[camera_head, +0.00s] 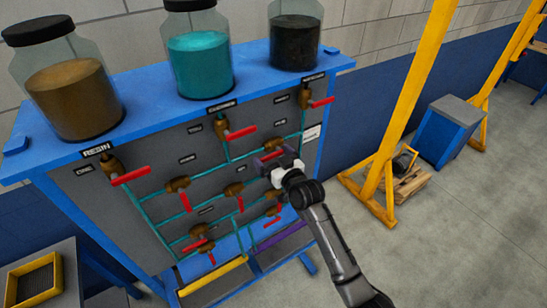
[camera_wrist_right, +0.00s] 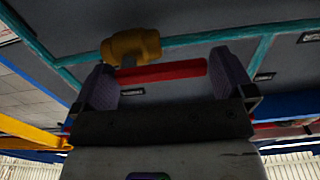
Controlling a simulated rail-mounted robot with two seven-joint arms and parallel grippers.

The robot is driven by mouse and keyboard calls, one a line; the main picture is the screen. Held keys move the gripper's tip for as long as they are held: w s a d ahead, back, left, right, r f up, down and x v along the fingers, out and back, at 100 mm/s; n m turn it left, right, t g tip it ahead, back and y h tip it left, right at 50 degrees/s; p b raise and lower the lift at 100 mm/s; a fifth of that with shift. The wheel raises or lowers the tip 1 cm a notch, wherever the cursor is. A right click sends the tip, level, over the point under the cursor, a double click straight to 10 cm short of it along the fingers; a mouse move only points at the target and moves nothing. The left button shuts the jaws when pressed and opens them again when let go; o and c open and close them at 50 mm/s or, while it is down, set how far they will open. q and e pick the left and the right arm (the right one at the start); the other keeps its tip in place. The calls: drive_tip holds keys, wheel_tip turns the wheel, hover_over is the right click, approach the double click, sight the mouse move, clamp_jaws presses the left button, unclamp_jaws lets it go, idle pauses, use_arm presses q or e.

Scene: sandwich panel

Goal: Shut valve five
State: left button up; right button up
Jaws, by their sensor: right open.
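The sandwich panel (camera_head: 150,185) carries several brass valves with red handles on teal pipes. A label reading roughly FIVE (camera_head: 279,123) sits above a brass valve (camera_head: 271,144), but the small print is hard to read. My right gripper (camera_head: 272,157) is at this valve and hides most of its handle. In the right wrist view, the brass valve body (camera_wrist_right: 131,47) is at upper left. Its red handle (camera_wrist_right: 165,72) runs sideways, nearly parallel to the teal pipe, in the gap between the open purple fingers. Contact cannot be told. My left gripper is out of view.
Jars of brown (camera_head: 75,95), teal (camera_head: 200,62) and black (camera_head: 295,40) contents stand on the blue panel top. Other red handles (camera_head: 241,133) lie close around the gripper. A yellow frame (camera_head: 410,90) stands at right, with open floor in front.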

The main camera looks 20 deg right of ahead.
drive_tip(key=shift+c, duration=0.4)
drive_tip(key=c, duration=0.9)
drive_tip(key=shift+w+d+f+n, duration=0.1)
drive_tip(key=shift+d+f+n, duration=0.45)
drive_tip(key=shift+n, duration=2.4)
drive_tip(key=shift+w+d+f+n, duration=0.1)
drive_tip(key=shift+d+f+n, duration=0.4)
drive_tip(key=shift+n, duration=2.4)
drive_tip(key=shift+w+d+f+n, duration=0.1)
drive_tip(key=shift+d+f+n, duration=0.45)
drive_tip(key=shift+n, duration=2.4)
drive_tip(key=shift+a, duration=0.1)
drive_tip(key=shift+n, duration=0.3)
